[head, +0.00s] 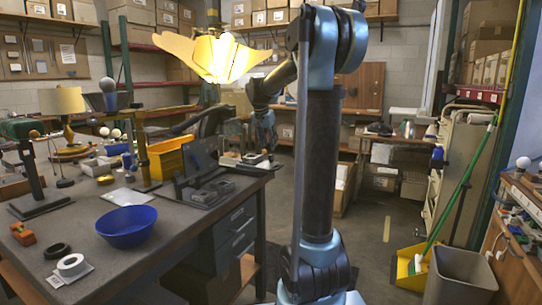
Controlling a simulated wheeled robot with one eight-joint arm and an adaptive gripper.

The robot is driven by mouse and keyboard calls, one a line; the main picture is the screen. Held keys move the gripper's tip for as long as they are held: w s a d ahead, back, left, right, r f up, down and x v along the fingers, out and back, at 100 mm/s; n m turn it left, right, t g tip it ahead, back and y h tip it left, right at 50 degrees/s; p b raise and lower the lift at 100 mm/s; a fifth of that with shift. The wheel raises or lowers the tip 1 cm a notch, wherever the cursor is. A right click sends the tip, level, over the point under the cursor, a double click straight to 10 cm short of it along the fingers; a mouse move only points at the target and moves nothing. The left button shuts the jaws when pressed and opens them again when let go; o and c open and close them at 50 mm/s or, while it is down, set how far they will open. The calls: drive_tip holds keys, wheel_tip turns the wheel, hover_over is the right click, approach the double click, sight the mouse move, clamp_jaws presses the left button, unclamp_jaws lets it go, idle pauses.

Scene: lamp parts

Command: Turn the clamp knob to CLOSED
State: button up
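I cannot make out a clamp knob or a CLOSED mark with certainty. A dark fixture (205,190) with an upright panel and grey blocks sits at the right edge of the workbench (165,255). A small orange-red part (22,233), perhaps a clamp, lies at the bench's front left. My arm rises in the middle of the view and bends over to the left. My gripper (266,140) hangs from it, pointing down, right of the bench in the picture. It is small and dark against clutter, so its fingers and anything in them are unclear.
A blue bowl (127,228), a white tape roll (72,265) and a yellow bin (170,158) are on the bench. A grey waste bin (461,275) is at right. Floor shows right of my arm.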

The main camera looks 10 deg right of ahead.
sight(271, 155)
drive_tip(key=shift+x, duration=2.95)
clamp_jaws()
drive_tip(key=shift+d, duration=0.1)
